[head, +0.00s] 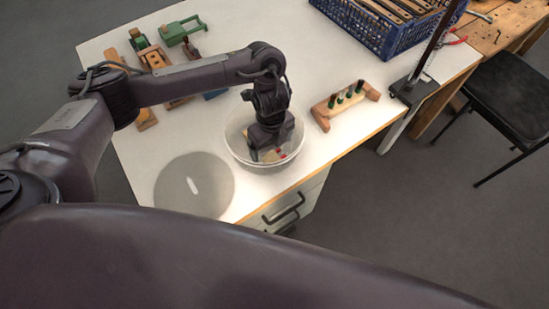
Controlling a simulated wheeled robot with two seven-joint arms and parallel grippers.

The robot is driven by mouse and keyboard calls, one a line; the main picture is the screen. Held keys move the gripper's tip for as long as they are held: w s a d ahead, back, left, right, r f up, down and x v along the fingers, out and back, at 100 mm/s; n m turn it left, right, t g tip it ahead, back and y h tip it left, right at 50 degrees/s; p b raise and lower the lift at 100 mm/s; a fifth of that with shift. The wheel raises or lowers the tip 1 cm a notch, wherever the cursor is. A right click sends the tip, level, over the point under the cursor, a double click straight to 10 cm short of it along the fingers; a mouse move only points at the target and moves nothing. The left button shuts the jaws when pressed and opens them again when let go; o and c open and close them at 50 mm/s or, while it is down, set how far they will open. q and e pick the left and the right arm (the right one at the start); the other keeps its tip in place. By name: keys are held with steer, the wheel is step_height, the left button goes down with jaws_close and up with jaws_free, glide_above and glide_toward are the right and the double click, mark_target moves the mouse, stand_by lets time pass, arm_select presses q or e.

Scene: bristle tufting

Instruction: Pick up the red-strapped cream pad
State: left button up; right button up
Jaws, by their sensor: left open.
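My left gripper (268,152) points down into a round, translucent bowl (233,150) near the table's front edge. It is open. A cream pad with red marks (280,153) lies in the bowl, right by the fingertips. The gripper covers part of the pad, and I cannot tell whether the fingers touch it. My right gripper is not in view.
A round grey lid (195,186) lies left of the bowl on the white table (300,75). Wooden tools and a green device (181,31) lie behind my arm. A blue crate (385,38) sits at the back.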

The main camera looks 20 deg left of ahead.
mark_target(275, 156)
arm_select(q)
steer(key=f, duration=0.1)
steer(key=f+b, duration=0.1)
steer(key=f, duration=0.1)
steer(key=d+f+b, duration=0.1)
steer(key=f, duration=0.1)
steer(key=shift+w+f, duration=0.2)
steer(key=shift+w, duration=0.05)
steer(key=shift+a, duration=0.1)
steer(key=c, duration=1.2)
steer(key=shift+o, duration=0.2)
steer(key=shift+r, duration=0.1)
